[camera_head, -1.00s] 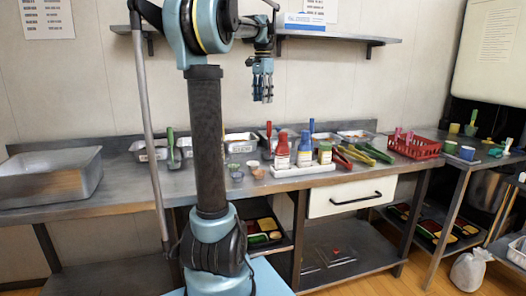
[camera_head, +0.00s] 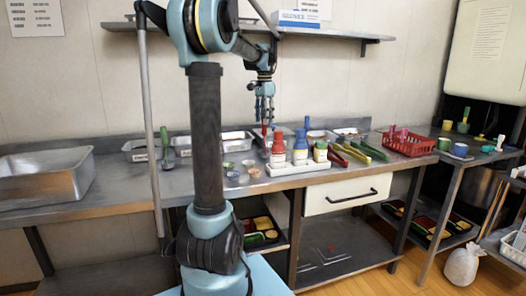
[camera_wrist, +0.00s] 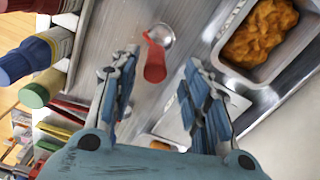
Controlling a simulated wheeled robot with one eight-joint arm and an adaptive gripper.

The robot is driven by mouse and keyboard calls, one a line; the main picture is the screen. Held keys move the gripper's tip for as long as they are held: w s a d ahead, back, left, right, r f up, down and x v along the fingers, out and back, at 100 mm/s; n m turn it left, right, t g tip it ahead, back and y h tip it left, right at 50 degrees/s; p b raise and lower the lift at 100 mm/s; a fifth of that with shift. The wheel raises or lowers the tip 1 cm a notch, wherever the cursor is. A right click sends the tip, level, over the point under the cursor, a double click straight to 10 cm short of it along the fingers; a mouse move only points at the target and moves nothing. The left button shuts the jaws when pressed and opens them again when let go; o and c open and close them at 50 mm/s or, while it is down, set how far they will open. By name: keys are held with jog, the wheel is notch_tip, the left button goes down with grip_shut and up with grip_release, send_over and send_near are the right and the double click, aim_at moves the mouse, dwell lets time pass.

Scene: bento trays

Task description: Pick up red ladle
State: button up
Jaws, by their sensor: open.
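The red ladle (camera_wrist: 155,63) shows in the wrist view as a red handle with a round metal bowl. Its handle points up toward the camera, foreshortened. In the head view its thin red handle (camera_head: 264,131) rises from the back of the counter. My gripper (camera_head: 265,112) is open and points down, just above the handle in the head view. In the wrist view the ladle lies between the two spread fingers of my gripper (camera_wrist: 159,70), a little ahead of them. I see no contact.
A metal tray of orange food (camera_wrist: 263,35) lies right of the ladle in the wrist view. Red, blue (camera_head: 301,145) and green-capped bottles stand close in front of it. Tongs and a red basket (camera_head: 409,145) lie farther right. A wall shelf (camera_head: 340,33) hangs behind.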

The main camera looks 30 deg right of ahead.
aim_at(264, 133)
jog(key=shift+s+a+f, duration=0.1)
jog(key=shift+s+f, duration=0.05)
jog(key=shift+f, duration=1.4)
jog(key=shift+s+a+f, duration=0.1)
jog(key=shift+f, duration=1.4)
jog(key=shift+c, duration=0.6)
grip_shut()
